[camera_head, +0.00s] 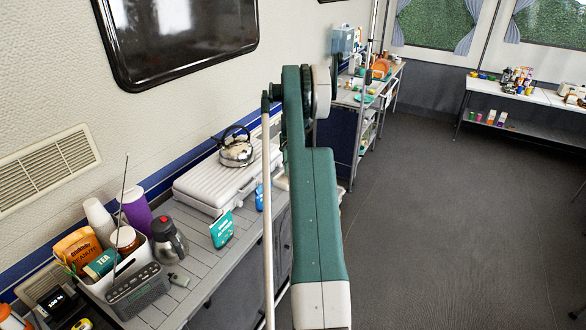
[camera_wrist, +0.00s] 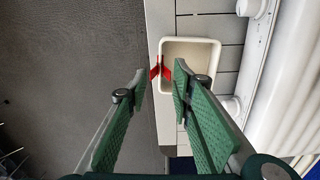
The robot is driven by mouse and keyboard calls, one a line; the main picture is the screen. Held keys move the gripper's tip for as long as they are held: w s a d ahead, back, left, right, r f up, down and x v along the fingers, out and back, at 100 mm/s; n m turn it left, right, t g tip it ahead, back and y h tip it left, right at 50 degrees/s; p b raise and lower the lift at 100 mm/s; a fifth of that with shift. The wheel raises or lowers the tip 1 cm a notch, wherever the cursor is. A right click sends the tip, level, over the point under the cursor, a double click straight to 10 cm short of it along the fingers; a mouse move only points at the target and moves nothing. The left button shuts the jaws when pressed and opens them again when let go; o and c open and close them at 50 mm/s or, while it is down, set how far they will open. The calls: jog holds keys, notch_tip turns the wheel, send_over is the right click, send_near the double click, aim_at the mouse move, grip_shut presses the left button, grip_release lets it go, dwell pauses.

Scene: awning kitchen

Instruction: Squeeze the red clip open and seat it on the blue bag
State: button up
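The red clip (camera_wrist: 155,69) is in the wrist view, at the left rim of a small cream tray (camera_wrist: 214,68). Part of it sticks out past the rim. My gripper (camera_wrist: 159,86) is open, with its two green fingertips on either side of the clip in the picture. A gap shows between them and I cannot tell whether either touches the clip. A small blue bag (camera_head: 259,197) stands on the grey counter in the head view, partly hidden by my arm. The head view does not show the clip or my gripper.
A teal packet (camera_head: 221,230) stands left of the blue bag. A white camp stove (camera_head: 207,186) with a kettle (camera_head: 236,151) is behind. A flask (camera_head: 169,238), radio (camera_head: 138,290) and crowded white bin (camera_head: 104,283) are at the left. The floor (camera_head: 430,210) is clear.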

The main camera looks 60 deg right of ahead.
jog(key=shift+f+b, duration=0.5)
jog(key=shift+f, duration=0.5)
jog(key=c, duration=0.6)
jog(key=shift+o, duration=0.2)
jog(key=shift+r, duration=0.2)
jog(key=shift+r+p, duration=0.45)
jog(key=shift+r, duration=1.85)
jog(key=shift+w, duration=0.1)
